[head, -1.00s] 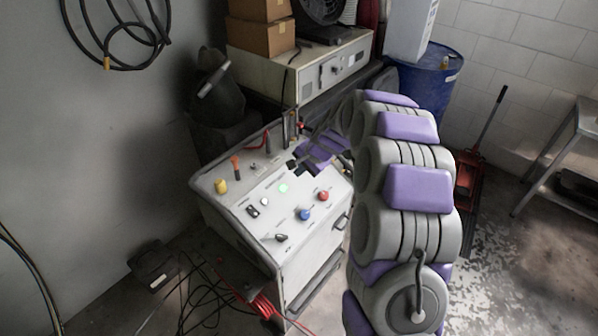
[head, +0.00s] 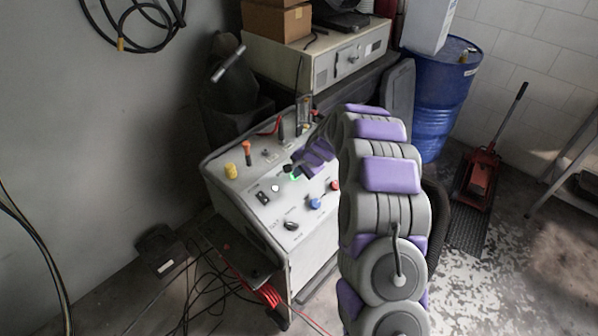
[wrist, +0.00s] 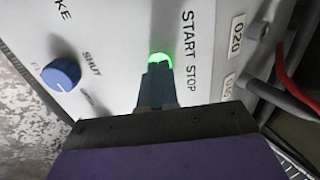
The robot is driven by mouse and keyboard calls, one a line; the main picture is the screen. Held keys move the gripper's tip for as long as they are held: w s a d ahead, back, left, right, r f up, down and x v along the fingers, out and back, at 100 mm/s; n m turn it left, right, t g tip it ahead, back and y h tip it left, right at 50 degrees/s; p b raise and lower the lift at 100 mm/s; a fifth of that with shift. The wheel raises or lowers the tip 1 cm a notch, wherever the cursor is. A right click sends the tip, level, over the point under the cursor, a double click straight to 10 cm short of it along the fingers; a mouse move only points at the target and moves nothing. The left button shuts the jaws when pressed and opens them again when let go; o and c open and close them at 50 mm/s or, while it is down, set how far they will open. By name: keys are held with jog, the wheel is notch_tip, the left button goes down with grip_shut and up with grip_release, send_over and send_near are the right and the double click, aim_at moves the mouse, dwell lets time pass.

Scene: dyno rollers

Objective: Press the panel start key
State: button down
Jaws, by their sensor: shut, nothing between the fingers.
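The start key is a lit green round button (wrist: 160,59) on the white control panel (wrist: 110,75), beside the printed words START STOP in the wrist view. It also shows as a small green glow (head: 295,177) in the head view. My gripper (wrist: 158,68) is shut and empty, with its dark fingertips at the near edge of the green button and covering part of it. Whether the tips touch the button or hover just above it I cannot tell. In the head view my gripper (head: 290,170) is over the middle of the panel (head: 262,215).
A blue knob (wrist: 61,75) lies left of the fingers in the wrist view. The panel also bears a yellow knob (head: 231,171), an orange-topped lever (head: 247,150) and a black switch (head: 263,194). Cables (head: 200,290) lie on the floor in front.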

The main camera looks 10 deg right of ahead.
jog(key=shift+w+a+f, duration=0.1)
jog(key=shift+a+f, duration=0.05)
jog(key=shift+f, duration=0.2)
jog(key=shift+f+p, duration=0.3)
jog(key=shift+f, duration=0.15)
jog(key=shift+s, duration=0.2)
jog(key=p+v, duration=0.4)
jog(key=v, duration=1)
jog(key=shift+w+r, duration=0.25)
jog(key=shift+r, duration=0.1)
